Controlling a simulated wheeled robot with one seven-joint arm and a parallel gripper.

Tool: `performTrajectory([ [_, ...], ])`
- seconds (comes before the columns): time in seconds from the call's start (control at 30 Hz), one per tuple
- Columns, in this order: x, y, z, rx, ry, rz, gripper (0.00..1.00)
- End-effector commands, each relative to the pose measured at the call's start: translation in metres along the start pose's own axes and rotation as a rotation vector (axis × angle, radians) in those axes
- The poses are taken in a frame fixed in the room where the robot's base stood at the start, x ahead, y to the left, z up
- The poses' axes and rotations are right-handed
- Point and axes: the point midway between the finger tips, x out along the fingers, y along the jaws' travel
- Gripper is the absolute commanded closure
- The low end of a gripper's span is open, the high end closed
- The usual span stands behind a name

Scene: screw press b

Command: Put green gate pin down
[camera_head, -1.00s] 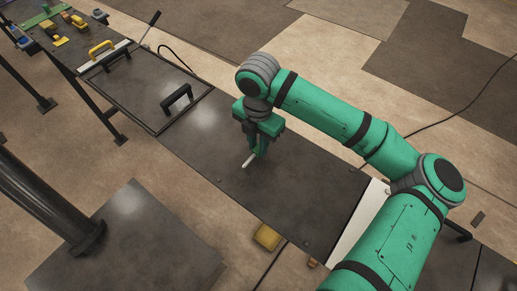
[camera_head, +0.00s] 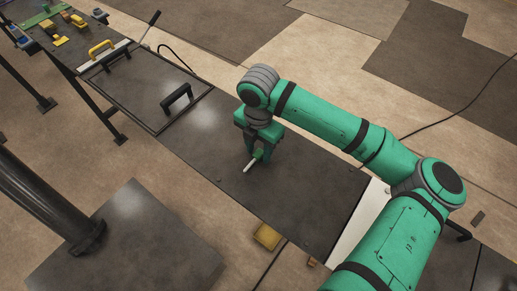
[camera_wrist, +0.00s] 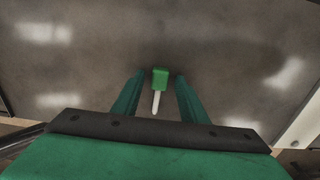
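The green gate pin (camera_head: 250,166) has a green block head and a pale shaft. It lies on the dark bench top (camera_head: 310,195), its shaft pointing down-left in the head view. In the wrist view the pin (camera_wrist: 160,80) shows its head at the top and its shaft toward my palm. My gripper (camera_head: 259,157) is just over the pin. In the wrist view its two fingers (camera_wrist: 160,76) stand apart on either side of the green head, with a gap visible on both sides. My gripper looks open and is not clamping the pin.
A framed dark panel with a black handle (camera_head: 177,97) is up-left on the bench. A yellow handle (camera_head: 101,48) and several yellow pieces lie farther left. The bench around the pin is clear.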

Motion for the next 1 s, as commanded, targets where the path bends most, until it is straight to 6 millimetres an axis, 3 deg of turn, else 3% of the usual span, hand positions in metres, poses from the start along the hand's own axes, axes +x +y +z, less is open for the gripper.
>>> performTrajectory([
  [0.17,-0.016,0.001,0.000,0.000,-0.002,0.002,0.61],
  [0.6,-0.099,0.001,0.000,-0.001,-0.002,0.002,0.61],
  [0.8,-0.118,0.000,0.000,0.000,-0.001,0.001,0.61],
  [1.0,-0.123,0.000,0.000,0.000,0.000,0.000,0.61],
])
